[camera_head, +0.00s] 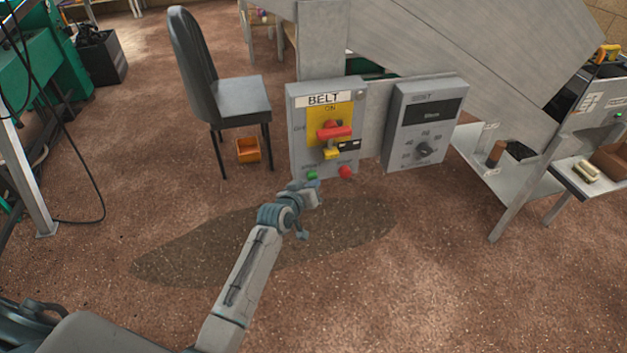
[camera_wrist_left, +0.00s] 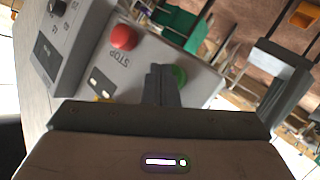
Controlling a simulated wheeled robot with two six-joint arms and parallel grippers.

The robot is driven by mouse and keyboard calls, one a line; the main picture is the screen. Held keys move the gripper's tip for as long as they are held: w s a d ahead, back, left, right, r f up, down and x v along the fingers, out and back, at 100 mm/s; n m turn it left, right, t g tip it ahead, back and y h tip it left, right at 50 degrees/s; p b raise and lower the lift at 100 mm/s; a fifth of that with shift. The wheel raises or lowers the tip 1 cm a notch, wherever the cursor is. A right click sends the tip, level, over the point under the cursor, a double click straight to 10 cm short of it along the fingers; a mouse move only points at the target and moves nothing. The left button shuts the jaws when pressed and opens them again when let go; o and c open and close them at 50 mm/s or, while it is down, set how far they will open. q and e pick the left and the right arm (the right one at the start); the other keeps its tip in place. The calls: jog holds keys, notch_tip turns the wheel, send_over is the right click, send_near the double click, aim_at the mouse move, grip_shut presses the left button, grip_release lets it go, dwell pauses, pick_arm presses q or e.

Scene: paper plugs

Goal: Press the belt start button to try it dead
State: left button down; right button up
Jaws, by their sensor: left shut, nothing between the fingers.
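The grey BELT control box (camera_head: 295,137) stands upright in the middle of the head view. It has a yellow panel with a red rotary handle (camera_head: 335,131); a yellow item with a black tag hangs just below the handle. Low on the box are the green start button (camera_head: 312,175) and the red stop button (camera_head: 345,172). My left gripper (camera_head: 314,186) is shut and empty, just in front of the green button. In the left wrist view its fingertips (camera_wrist_left: 162,70) partly overlap the green button (camera_wrist_left: 180,75); I cannot tell whether they touch. The red stop button (camera_wrist_left: 123,37) is clear of them. My right gripper is out of view.
A second grey box with a dial (camera_head: 423,150) and dark display stands to the right. A dark chair (camera_head: 240,97) and an orange bin (camera_head: 248,149) are to the left. A metal shelf (camera_head: 510,178) is at right. The floor in front is clear.

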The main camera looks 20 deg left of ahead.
pick_arm(q)
jog(key=shift+w+a, duration=0.1)
jog(key=shift+w, duration=0.05)
dwell(0.4)
jog(key=shift+s+d+p, duration=0.5)
jog(key=shift+s+d, duration=0.05)
jog(key=shift+s, duration=0.25)
jog(key=s+d+p, duration=0.1)
jog(key=s, duration=0.1)
jog(key=s+d+p, duration=0.1)
jog(key=s, duration=0.1)
jog(key=shift+d, duration=0.4)
dwell(0.5)
